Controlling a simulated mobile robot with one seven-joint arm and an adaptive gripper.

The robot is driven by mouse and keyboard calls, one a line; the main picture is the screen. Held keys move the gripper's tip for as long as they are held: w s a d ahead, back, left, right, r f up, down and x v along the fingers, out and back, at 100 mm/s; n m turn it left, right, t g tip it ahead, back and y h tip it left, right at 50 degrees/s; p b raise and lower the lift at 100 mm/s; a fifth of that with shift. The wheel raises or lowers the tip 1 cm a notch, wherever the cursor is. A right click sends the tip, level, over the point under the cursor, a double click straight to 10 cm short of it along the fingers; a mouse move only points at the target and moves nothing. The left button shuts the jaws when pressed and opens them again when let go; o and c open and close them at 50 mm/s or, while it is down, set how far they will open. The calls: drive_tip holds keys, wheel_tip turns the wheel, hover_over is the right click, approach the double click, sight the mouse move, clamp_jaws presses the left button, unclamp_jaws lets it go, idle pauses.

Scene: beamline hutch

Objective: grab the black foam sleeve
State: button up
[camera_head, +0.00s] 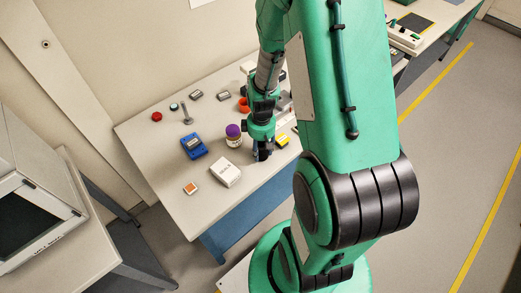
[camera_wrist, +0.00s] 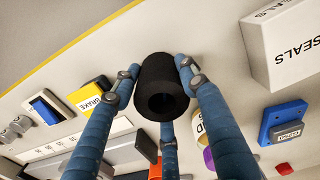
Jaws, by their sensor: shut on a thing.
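The black foam sleeve (camera_wrist: 160,98) is a short dark cylinder with a round hole, seen in the middle of the wrist view. My gripper (camera_wrist: 158,72) has its blue fingers closed around it, with fingertips on its left and right sides and another finger below it in the picture. In the head view my gripper (camera_head: 262,153) points down over the front part of the table. The sleeve cannot be told apart from the dark fingers there. Whether the sleeve touches the table is unclear.
The pale table (camera_head: 225,196) holds a white box (camera_head: 226,172), a blue device (camera_head: 194,146), a purple-topped jar (camera_head: 233,135) close left of my gripper, an orange-topped item (camera_head: 191,188) and a yellow item (camera_head: 281,140).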

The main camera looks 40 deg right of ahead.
sight(261, 144)
drive_tip(key=shift+r, duration=0.2)
drive_tip(key=shift+r+p, duration=0.3)
drive_tip(key=shift+r, duration=0.3)
wheel_tip(261, 144, up, 2)
drive_tip(key=shift+r+p, duration=0.2)
drive_tip(key=shift+p, duration=0.25)
drive_tip(key=s+a, duration=0.2)
drive_tip(key=s, duration=0.2)
drive_tip(key=s+a+p, duration=0.1)
drive_tip(key=s+a, duration=0.1)
drive_tip(key=s, duration=0.3)
drive_tip(key=s+a+r+p, duration=0.1)
drive_tip(key=s+a, duration=0.2)
drive_tip(key=s, duration=0.2)
drive_tip(key=shift+s, duration=0.2)
drive_tip(key=shift+a, duration=0.1)
